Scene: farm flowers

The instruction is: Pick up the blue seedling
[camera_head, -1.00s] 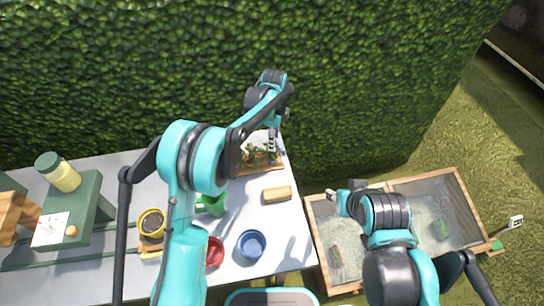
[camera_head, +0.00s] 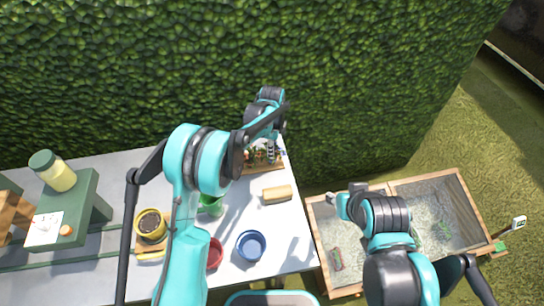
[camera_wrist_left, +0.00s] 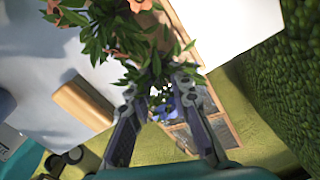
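Potted seedlings with green leaves stand in a wooden tray (camera_head: 262,169) near the table's right edge. In the left wrist view, a small blue flower (camera_wrist_left: 163,112) shows between the fingers, partly hidden by leaves. Orange-flowered leafy plants (camera_wrist_left: 100,28) crowd just beyond the left finger. My left gripper (camera_head: 269,152) is at the tray from above; its fingers are apart in the left wrist view (camera_wrist_left: 158,90), with foliage between and around the tips. I cannot tell whether they touch the stem. My right gripper (camera_head: 332,197) is over the planter, too small to tell its opening.
On the table (camera_head: 295,240) are a tan block (camera_head: 277,194), a blue pot (camera_head: 251,245), a red pot (camera_head: 215,253), a yellow pot (camera_head: 150,224) and a green can (camera_head: 212,205). A wooden planter (camera_head: 460,190) stands right. A hedge (camera_head: 350,90) runs behind.

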